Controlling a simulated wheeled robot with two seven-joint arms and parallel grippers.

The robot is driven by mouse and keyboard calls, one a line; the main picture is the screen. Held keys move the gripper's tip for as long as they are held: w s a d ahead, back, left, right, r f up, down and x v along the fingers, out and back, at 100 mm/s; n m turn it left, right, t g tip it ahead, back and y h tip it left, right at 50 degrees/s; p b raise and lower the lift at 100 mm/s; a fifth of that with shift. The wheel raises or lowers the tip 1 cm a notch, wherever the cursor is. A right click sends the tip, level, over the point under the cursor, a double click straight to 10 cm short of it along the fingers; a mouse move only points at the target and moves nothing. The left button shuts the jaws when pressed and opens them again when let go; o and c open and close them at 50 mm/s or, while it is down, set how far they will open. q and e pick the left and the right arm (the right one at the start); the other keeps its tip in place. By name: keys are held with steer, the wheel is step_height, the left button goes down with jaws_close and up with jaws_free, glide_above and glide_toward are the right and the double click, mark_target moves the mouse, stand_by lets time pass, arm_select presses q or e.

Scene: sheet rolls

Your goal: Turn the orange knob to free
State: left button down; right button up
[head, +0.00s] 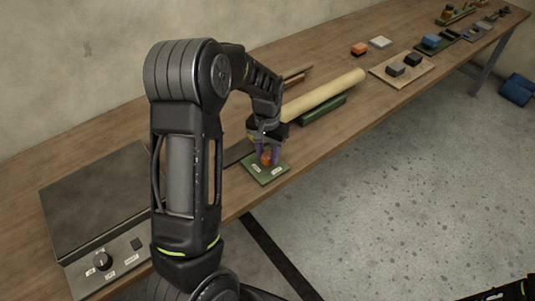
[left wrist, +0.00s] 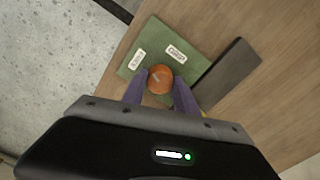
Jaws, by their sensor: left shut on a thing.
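The orange knob (head: 266,158) sits on a green plate (head: 262,177) near the front edge of the workbench. It also shows in the left wrist view (left wrist: 160,79), with a pale pointer line on its top. Two white labels (left wrist: 176,53) lie on the plate beyond the knob; their words are too small to read surely. My left gripper (head: 267,153) points down over the plate, its purple fingers closed on the knob from both sides. The right gripper does not show clearly; only a dark part of my body is at the bottom right of the head view.
A dark bar (left wrist: 229,72) lies beside the green plate. A long tan roll (head: 325,95) and a green block (head: 323,110) lie behind it. Several blocks stand farther along the bench.

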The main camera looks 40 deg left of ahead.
mark_target(268, 155)
arm_select(q)
steer(key=shift+n, duration=2.3)
steer(key=c, duration=0.9)
jaws_free()
steer(key=shift+c, duration=0.2)
steer(key=shift+r, duration=0.15)
step_height(268, 155, up, 8)
steer(key=shift+f+b, duration=0.2)
steer(key=shift+b, duration=0.15)
